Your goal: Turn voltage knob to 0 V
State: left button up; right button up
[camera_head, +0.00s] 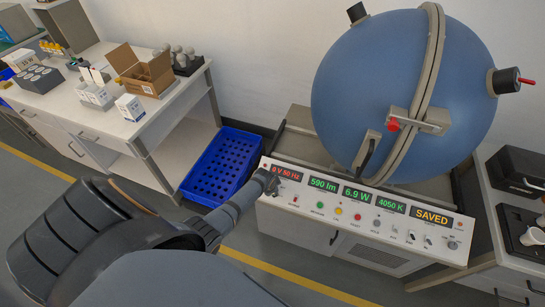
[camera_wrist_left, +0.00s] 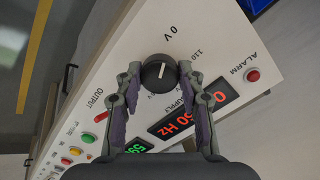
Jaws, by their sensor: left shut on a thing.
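The black voltage knob (camera_wrist_left: 158,74) is on the white sloped control panel (camera_head: 360,200). In the left wrist view it lies between the two fingertips of my left gripper (camera_wrist_left: 159,76), which is shut on it. The knob's white mark points up and slightly right, roughly toward the "0 V" print; the "110" print is further right. In the head view my left gripper (camera_head: 268,182) reaches the panel's left end and hides the knob. The red supply display (camera_head: 288,174) there seems to read "0 V 50 Hz". My right gripper is not in view.
Green displays and an orange "SAVED" display (camera_head: 432,217) line the panel, above several buttons. A red alarm light (camera_wrist_left: 253,75) is near the knob. A large blue sphere (camera_head: 390,80) stands behind the panel. A blue crate (camera_head: 218,165) is on the floor left of it.

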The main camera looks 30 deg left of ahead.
pick_arm(q)
jog(key=shift+n, duration=0.3)
jog(key=o, duration=1.2)
jog(key=v, duration=1.2)
jog(key=shift+a+f, duration=0.1)
jog(key=shift+f, duration=0.05)
